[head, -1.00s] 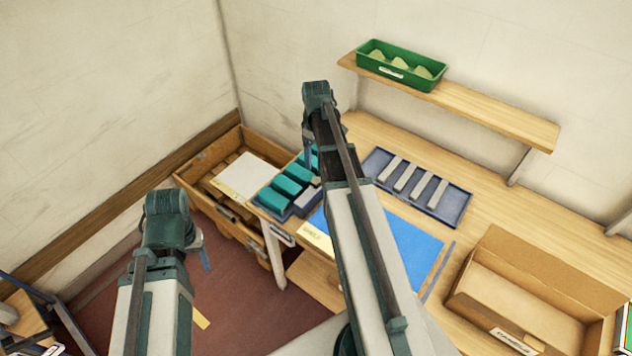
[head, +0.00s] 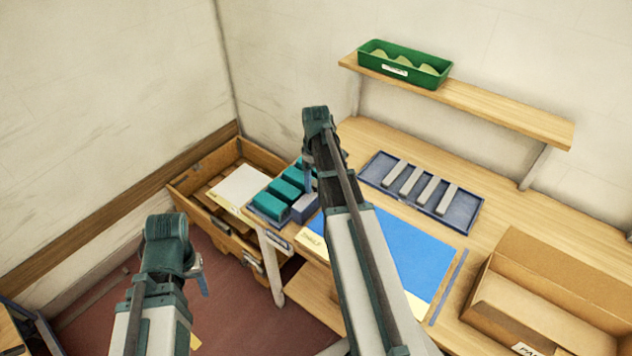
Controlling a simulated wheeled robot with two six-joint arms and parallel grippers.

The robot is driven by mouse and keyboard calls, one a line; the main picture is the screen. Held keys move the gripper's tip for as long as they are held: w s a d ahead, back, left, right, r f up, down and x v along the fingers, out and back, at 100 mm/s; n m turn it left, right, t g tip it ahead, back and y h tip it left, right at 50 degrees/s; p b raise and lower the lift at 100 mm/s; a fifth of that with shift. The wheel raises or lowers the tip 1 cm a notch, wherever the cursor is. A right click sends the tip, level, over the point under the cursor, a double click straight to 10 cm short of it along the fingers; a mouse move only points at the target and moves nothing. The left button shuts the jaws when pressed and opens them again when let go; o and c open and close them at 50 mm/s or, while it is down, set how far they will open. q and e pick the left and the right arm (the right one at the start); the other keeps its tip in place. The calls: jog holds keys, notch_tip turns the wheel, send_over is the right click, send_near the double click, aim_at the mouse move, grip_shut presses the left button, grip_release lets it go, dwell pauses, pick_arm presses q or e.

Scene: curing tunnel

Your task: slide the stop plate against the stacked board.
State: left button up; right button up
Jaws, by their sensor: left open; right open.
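A flat white board (head: 240,187) lies on wooden slats in the open wooden crate (head: 190,207) at the left end of the bench. No part that I can surely call the stop plate shows. My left gripper (head: 202,284) is open at lower left, over the floor in front of the crate, with its fingers partly hidden by its wrist. My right gripper (head: 309,182) is open, points down in front of the teal blocks, and is mostly hidden by its own arm. Neither gripper appears to hold anything.
A blue tray (head: 268,218) with teal blocks (head: 285,193) stands beside the crate. Another blue tray (head: 462,216) holds several pale bars. A blue mat (head: 415,255) and an open cardboard box (head: 545,300) are on the bench. A green bin (head: 400,68) sits on the shelf (head: 500,110).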

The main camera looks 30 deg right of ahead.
jog(key=shift+c, duration=0.3)
grip_shut()
dwell(0.6)
jog(key=shift+s, duration=0.1)
dwell(0.4)
